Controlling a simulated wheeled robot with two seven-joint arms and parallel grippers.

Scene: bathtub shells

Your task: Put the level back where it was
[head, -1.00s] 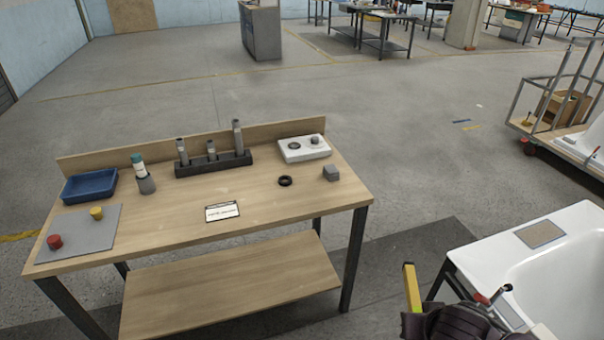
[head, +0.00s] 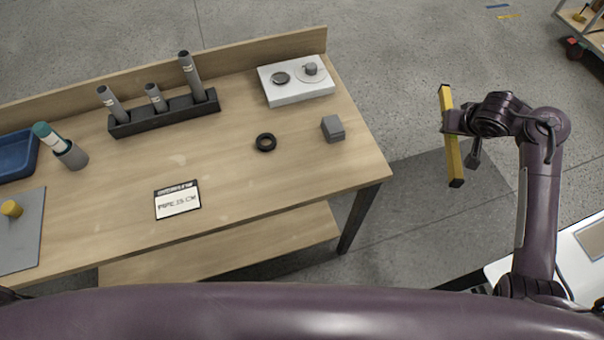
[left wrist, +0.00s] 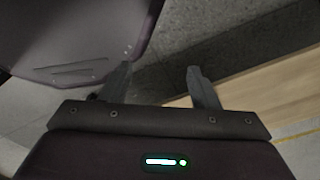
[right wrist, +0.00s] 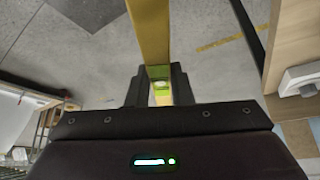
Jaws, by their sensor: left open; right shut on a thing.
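The level (head: 451,140) is a long yellow bar with dark ends. My right gripper (head: 452,122) is shut on it near its middle and holds it in the air, right of the workbench and apart from it. In the right wrist view the level (right wrist: 151,35) passes between the fingers of my right gripper (right wrist: 158,88), and its green vial shows there. My left gripper (left wrist: 162,80) is open and empty in the left wrist view, with part of a wooden surface beyond it. It does not show in the head view.
The workbench (head: 225,185) carries a dark holder (head: 165,117) with grey tubes, a white block (head: 298,92), a black ring (head: 265,142), a grey cube (head: 333,128), a label card (head: 178,199) and a blue tray (head: 14,160). A white tub (head: 560,262) is at lower right.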

